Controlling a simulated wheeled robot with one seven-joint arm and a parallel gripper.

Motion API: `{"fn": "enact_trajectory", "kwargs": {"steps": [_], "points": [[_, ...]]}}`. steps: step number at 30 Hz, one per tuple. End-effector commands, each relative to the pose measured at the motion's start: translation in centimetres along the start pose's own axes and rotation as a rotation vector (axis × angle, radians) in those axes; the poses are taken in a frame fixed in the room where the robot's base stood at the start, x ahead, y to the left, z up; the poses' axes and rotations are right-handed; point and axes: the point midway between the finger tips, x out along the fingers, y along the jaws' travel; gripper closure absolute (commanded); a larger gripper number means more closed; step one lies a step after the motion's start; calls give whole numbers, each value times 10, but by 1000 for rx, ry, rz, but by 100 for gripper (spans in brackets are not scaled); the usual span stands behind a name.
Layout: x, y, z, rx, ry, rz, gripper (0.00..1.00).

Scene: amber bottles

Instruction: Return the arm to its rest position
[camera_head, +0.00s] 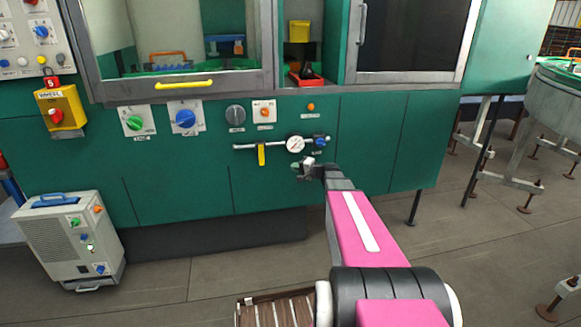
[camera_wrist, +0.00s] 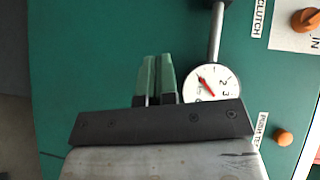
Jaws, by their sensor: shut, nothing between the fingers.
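My gripper (camera_head: 301,170) is at the end of my pink arm, in front of the green machine panel (camera_head: 375,140), just below the round gauge (camera_head: 295,144). In the wrist view its two green fingers (camera_wrist: 155,76) lie side by side, shut and empty. The gauge, white with a red needle, shows right of the fingers in the wrist view (camera_wrist: 213,84). I cannot tell whether the fingertips touch the panel. Part of the gripper's far side is hidden in the head view.
A pipe with a yellow lever (camera_head: 261,154) and a blue knob (camera_head: 320,141) sits beside the gauge. Several knobs line the panel above. A grey box unit (camera_head: 72,240) stands on the floor at left. A slatted wooden thing (camera_head: 277,310) is low in front.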

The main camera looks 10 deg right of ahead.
Motion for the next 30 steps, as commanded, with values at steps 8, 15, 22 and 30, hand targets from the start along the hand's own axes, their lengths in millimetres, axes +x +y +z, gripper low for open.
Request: {"fn": "enact_trajectory", "kwargs": {"steps": [8,15,22,30], "points": [[-1,0,0,0,0,0,100],[0,4,23,-22,-46,51,100],[-6,26,108,-110,-229,279,100],[-47,60,208,-258,-464,659,100]]}}
